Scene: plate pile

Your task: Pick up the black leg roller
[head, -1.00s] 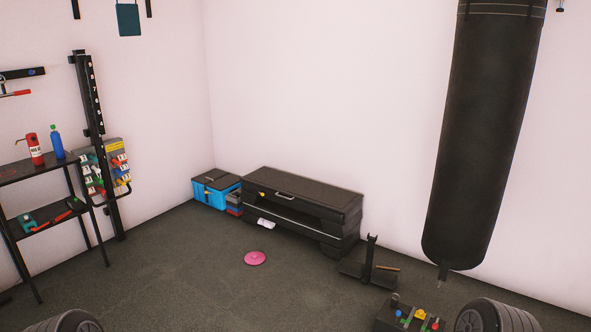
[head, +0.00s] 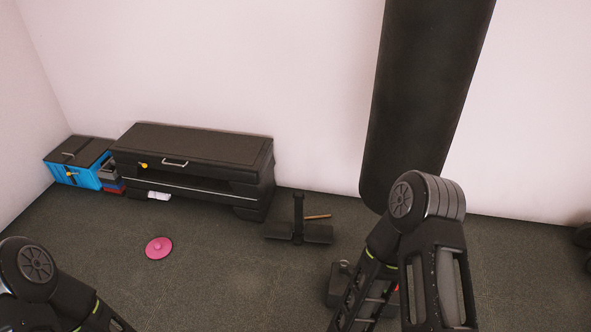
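A black item with an upright post and two low pads (head: 298,231) stands on the floor right of the black bench; it may be the black leg roller, but I cannot tell for sure. A thin wooden stick (head: 317,217) shows just behind it, against its right side. Links of my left arm show at the lower left and links of my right arm at the lower right. Neither gripper is in the picture.
A black bench (head: 200,143) stands against the wall, with a blue box (head: 62,173) to its left. A pink disc (head: 159,248) lies on the floor. A black punching bag (head: 420,90) hangs at right. A dark box (head: 340,281) is partly hidden by my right arm.

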